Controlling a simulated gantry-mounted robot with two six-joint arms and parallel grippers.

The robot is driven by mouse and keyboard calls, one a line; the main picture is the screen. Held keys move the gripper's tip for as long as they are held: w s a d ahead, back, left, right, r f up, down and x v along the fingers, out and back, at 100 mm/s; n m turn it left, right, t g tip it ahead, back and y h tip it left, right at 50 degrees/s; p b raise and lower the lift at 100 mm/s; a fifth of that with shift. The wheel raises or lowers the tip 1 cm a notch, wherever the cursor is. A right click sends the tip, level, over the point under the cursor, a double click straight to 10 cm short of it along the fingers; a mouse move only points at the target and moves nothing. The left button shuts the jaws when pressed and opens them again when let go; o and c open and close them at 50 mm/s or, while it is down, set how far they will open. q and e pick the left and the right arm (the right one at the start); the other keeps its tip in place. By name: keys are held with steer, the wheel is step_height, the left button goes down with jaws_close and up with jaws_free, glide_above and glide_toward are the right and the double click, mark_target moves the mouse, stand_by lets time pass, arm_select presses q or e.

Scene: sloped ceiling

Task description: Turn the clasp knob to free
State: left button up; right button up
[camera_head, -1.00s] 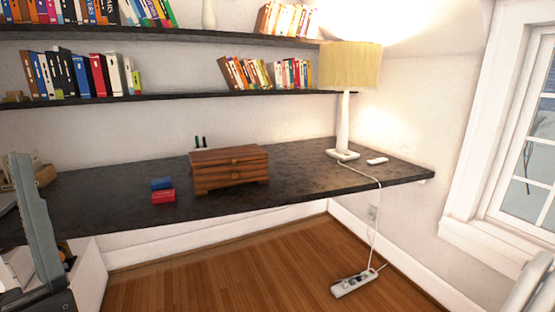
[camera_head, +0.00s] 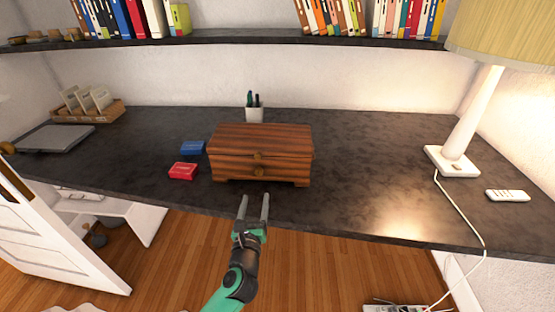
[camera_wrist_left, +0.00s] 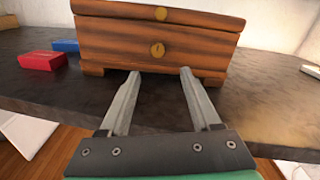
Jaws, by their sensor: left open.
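A brown wooden box (camera_head: 230,165) with a lid stands on the dark desk. A round brass clasp knob (camera_head: 257,168) is on its front face, with another small brass piece (camera_head: 258,155) above it near the lid seam. In the left wrist view the clasp knob (camera_wrist_left: 157,50) shows a dark mark in its middle, and the upper brass piece (camera_wrist_left: 161,13) sits on the lid's front. My left gripper (camera_head: 254,207) is open and empty, in front of and below the knob, apart from the box. It also shows in the left wrist view (camera_wrist_left: 160,82). My right gripper is not in view.
A blue box (camera_head: 192,148) and a red box (camera_head: 183,171) lie left of the wooden box. A white pen cup (camera_head: 255,114) stands behind it. A lamp (camera_head: 455,160) and a remote (camera_head: 507,195) are at the right. The desk between lamp and wooden box is clear.

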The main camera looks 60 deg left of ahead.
mark_target(259, 174)
arm_select(q)
steer(key=b+x, duration=0.3)
steer(key=x, duration=0.8)
steer(key=shift+s+a+r, duration=0.1)
steer(key=shift+a, duration=0.15)
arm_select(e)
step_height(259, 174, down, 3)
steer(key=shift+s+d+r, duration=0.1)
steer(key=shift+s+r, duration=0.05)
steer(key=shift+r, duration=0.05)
arm_select(q)
jaws_close()
